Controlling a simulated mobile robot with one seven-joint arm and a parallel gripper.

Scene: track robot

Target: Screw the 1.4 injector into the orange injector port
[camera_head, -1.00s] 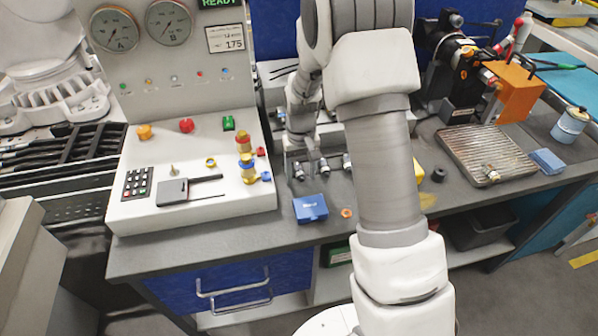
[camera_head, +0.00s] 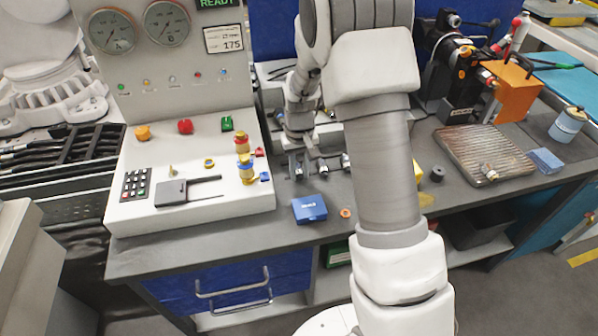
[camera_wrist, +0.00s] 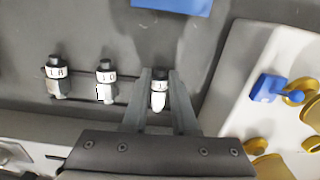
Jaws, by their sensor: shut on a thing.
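My gripper (camera_wrist: 160,100) is shut on an injector (camera_wrist: 158,92), a small piece with a dark cap, a white label band and a pale lower part. Its label is partly hidden, so I cannot read the number in full. Two similar injectors stand left of it in the wrist view, one marked 1.8 (camera_wrist: 56,78) and one that looks like 1.0 (camera_wrist: 105,80). An orange ring (camera_head: 345,213) lies on the bench. I cannot tell which orange part is the injector port.
A white control panel (camera_head: 125,212) with a brass fitting stack (camera_head: 244,160) stands left of the injectors. A blue box (camera_head: 309,208) lies in front of them. A black machine (camera_head: 458,80), an orange block (camera_head: 515,90) and a ribbed tray (camera_head: 450,150) are on the right.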

